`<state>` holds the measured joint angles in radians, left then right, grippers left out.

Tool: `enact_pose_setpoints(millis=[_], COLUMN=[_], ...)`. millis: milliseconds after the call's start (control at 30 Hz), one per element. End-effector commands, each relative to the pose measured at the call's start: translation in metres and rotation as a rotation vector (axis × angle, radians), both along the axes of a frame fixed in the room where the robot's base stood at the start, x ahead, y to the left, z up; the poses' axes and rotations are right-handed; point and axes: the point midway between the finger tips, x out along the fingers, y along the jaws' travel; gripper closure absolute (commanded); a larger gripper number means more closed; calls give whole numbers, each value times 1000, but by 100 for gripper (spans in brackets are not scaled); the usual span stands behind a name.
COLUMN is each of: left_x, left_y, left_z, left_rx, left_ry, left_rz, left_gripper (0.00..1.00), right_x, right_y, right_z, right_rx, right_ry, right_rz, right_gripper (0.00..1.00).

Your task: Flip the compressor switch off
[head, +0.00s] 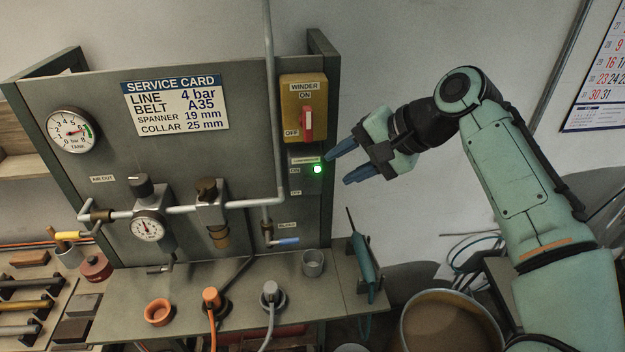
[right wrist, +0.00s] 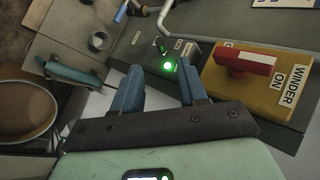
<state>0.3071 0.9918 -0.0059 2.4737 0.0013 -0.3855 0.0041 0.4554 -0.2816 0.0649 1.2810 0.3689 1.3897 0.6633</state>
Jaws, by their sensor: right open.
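The compressor switch plate (head: 306,182) is on the grey panel, below the yellow winder box, with small ON and OFF labels. Its green lamp (head: 318,169) is lit; the lamp also glows in the right wrist view (right wrist: 168,66). A small dark lever (right wrist: 160,47) shows beside the lamp in the right wrist view; its exact position is hard to tell. My right gripper (head: 337,169) is open and empty, with its blue fingers pointing at the plate from the right, apparently short of it. In the right wrist view the lamp and lever appear between the fingers. My left gripper is out of view.
The yellow winder box (head: 290,97) with a red handle (head: 308,121) is just above the plate. A blue-handled valve (head: 285,241) and pipes are below it. A grey cup (head: 313,263) and a teal tool (head: 362,257) are on the bench's right side, near a bucket (head: 450,300).

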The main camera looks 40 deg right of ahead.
Motion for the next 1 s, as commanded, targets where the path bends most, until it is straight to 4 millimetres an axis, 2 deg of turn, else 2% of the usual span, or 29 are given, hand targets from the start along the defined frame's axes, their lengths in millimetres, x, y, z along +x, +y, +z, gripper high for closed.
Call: enact_pose_setpoints(millis=[33,200,400,833,867,900,967,1000], left_x=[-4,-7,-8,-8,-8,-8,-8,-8], left_y=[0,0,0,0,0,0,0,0], left_z=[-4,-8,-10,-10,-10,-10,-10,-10], left_rx=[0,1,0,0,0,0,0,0], left_ry=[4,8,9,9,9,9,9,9], left_rz=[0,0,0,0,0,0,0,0], left_gripper=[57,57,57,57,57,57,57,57], right_x=[7,31,50,57,57,57,57,57], right_y=[4,14,22,25,25,25,25,25], right_z=[-12,-35,-53,-59,-59,-59,-59,-59], right_rx=[2,1,-1,-1,-1,-1,-1,-1], right_ry=[5,5,2,-1,-1,-1,-1,-1], right_rz=[2,1,1,0,0,0,0,0], right_gripper=[58,58,58,58,64,77,97,100])
